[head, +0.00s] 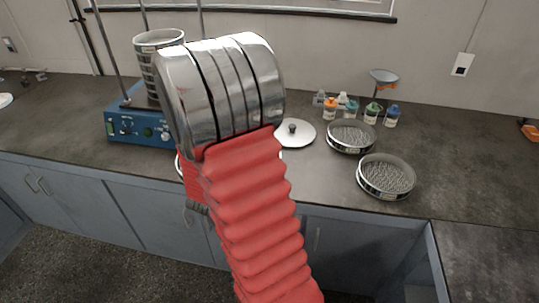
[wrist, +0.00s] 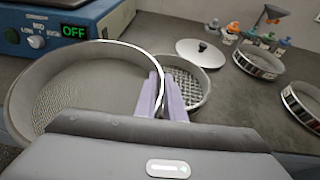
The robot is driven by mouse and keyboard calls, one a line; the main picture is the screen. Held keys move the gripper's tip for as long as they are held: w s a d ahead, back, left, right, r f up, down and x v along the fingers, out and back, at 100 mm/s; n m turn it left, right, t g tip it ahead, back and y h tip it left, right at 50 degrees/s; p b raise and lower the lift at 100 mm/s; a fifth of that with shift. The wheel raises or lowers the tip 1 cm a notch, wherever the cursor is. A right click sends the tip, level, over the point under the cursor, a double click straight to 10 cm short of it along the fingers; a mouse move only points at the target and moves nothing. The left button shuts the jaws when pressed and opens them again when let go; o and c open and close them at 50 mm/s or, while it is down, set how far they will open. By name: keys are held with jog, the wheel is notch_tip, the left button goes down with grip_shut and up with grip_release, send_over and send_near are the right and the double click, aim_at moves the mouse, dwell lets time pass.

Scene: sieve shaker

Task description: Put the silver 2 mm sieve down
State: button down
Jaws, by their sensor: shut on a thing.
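My gripper (wrist: 160,92) is shut on the near right rim of a silver sieve (wrist: 85,85) with fine mesh. The sieve fills the left of the wrist view, its open top facing the camera. No size mark on it can be read, and I cannot tell whether it touches the bench. In the head view my own wrist and red-sleeved arm hide the gripper and most of the held sieve.
A coarse-mesh sieve (wrist: 190,88) lies just behind my fingers. A lid (head: 296,132) and two sieves, one farther back (head: 350,136) and one nearer (head: 386,177), lie rightward. The blue shaker (head: 140,127), reading OFF, stands left. Bottles (head: 371,113) stand behind.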

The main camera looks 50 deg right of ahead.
aim_at(182, 178)
jog(key=w+a+n+t+y, duration=0.1)
jog(key=w+a, duration=0.1)
jog(key=a, duration=0.3)
jog(key=w+a+n+t+y, duration=0.1)
jog(key=w+a+n, duration=0.1)
jog(key=a, duration=0.3)
jog(key=w+a+f+n+t+y, duration=0.1)
jog(key=w+a, duration=0.2)
jog(key=a, duration=0.2)
jog(key=shift+w+a+t, duration=0.2)
jog(key=shift+a+t, duration=0.2)
jog(key=w+a+f+n+t+y, duration=0.1)
jog(key=a+n+y, duration=0.3)
jog(key=a, duration=1.3)
jog(key=shift+w+n+t+y, duration=0.3)
jog(key=shift+w+t+y, duration=0.1)
jog(key=shift+t, duration=0.2)
jog(key=shift+a, duration=0.1)
